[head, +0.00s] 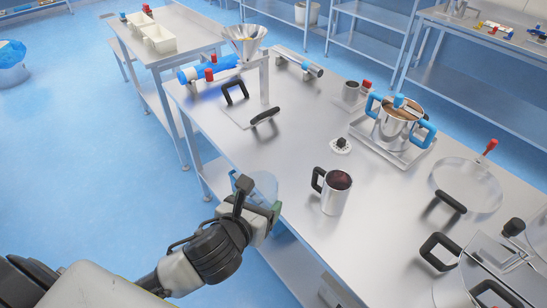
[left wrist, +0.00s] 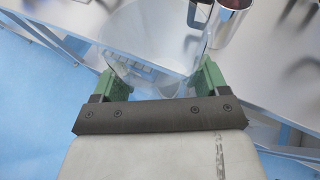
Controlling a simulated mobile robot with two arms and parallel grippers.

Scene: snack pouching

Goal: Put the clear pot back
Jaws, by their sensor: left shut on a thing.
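The clear pot (head: 264,186) is see-through and slightly bluish. My left gripper (head: 262,212) is shut on it at the near left edge of the steel table. In the left wrist view the clear pot (left wrist: 150,45) fills the gap between the two green fingers of my left gripper (left wrist: 155,85). Part of the pot is hidden behind the gripper in the head view. I cannot tell whether its base touches the table. My right gripper is not in view.
A steel mug (head: 334,196) with dark contents stands just right of the pot. A lidded steel pot with blue handles (head: 396,126) sits on a tray (head: 418,158). A clear round lid (head: 480,190) lies at right. The table middle (head: 270,155) is clear.

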